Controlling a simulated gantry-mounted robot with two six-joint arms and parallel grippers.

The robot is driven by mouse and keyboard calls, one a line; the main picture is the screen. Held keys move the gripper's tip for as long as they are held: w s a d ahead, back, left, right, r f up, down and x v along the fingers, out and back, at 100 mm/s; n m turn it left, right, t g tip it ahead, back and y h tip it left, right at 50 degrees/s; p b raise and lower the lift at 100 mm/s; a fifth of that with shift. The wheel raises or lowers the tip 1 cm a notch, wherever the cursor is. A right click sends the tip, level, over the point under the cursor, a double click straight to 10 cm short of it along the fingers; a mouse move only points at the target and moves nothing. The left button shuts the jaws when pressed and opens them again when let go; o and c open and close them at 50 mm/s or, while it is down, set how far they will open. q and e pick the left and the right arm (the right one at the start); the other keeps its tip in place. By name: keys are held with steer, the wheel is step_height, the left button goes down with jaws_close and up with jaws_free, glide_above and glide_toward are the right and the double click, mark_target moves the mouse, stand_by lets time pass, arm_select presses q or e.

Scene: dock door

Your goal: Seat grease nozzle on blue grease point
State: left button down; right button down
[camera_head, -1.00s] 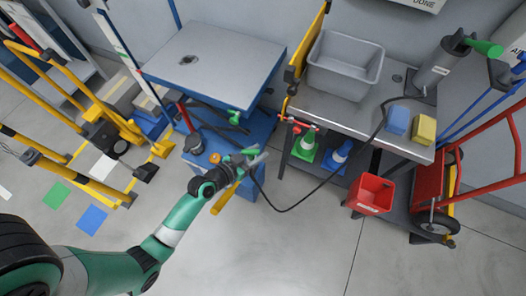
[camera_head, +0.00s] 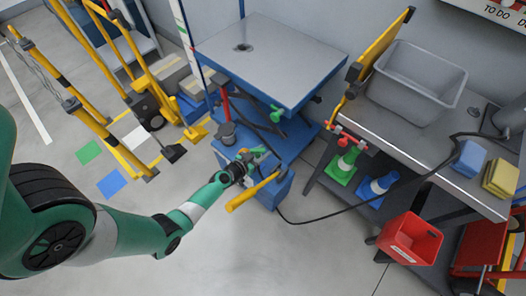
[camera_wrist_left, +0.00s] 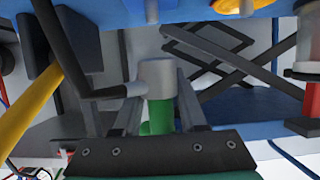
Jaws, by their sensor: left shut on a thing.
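My left gripper (camera_head: 250,163) is at the front of the blue lift table base (camera_head: 270,190). In the wrist view its fingers (camera_wrist_left: 158,100) are shut on the grease nozzle (camera_wrist_left: 157,76), a grey cylinder with a green lower part. A dark bent hose fitting (camera_wrist_left: 105,95) joins it from the left. The nozzle's far end points toward the lift base, where a small silver fitting (camera_wrist_left: 151,10) hangs at the top edge against blue. A gap shows between nozzle and fitting. I cannot tell whether this fitting is the blue grease point. My right gripper is not in view.
A yellow bar (camera_head: 250,193) lies close beside the gripper. The black hose (camera_head: 340,214) runs right to the steel bench (camera_head: 400,125), with a grey bin (camera_head: 418,85) on it. A red bin (camera_head: 410,240) is at lower right. Open floor lies in front.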

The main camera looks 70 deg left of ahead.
arm_select(q)
step_height(320, 180, down, 4)
steer(key=b, duration=0.2)
steer(key=shift+r+b, duration=0.1)
steer(key=shift+b, duration=0.3)
steer(key=shift+r, duration=0.15)
stand_by(0.7)
steer(key=shift+r+p, duration=0.7)
steer(key=shift+p, duration=0.1)
steer(key=shift+f+b, duration=0.75)
steer(key=shift+f, duration=0.45)
stand_by(0.7)
steer(key=shift+r, duration=0.1)
steer(key=shift+r+p, duration=0.75)
steer(key=shift+f+b, duration=0.7)
steer(key=shift+f, duration=0.4)
stand_by(0.8)
steer(key=c, duration=0.7)
jaws_free()
steer(key=shift+c, duration=0.2)
